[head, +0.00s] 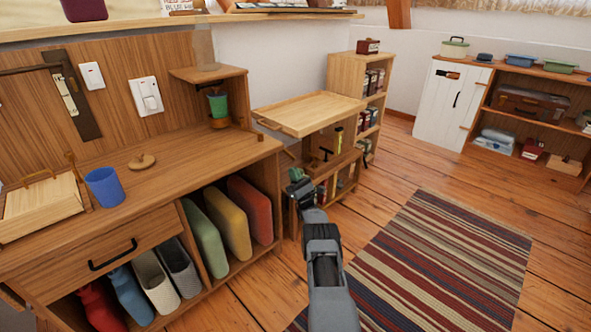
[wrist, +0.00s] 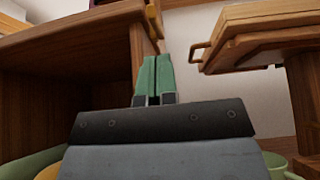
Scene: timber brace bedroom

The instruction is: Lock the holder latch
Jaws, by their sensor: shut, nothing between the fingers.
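My gripper (head: 296,174) is between the wooden desk and the small wooden table in the head view. In the wrist view its green fingers (wrist: 154,76) are together, pointing up, with nothing between them. A dark plate with a metal latch-like fitting (head: 68,92) is on the wall panel. I cannot tell which part is the holder latch.
The desk (head: 219,152) holds a blue cup (head: 104,187), and several coloured cushion-like items stand in its lower shelf. The small table (head: 312,112) stands close to the right. A striped rug (head: 440,262) lies on open floor at the right.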

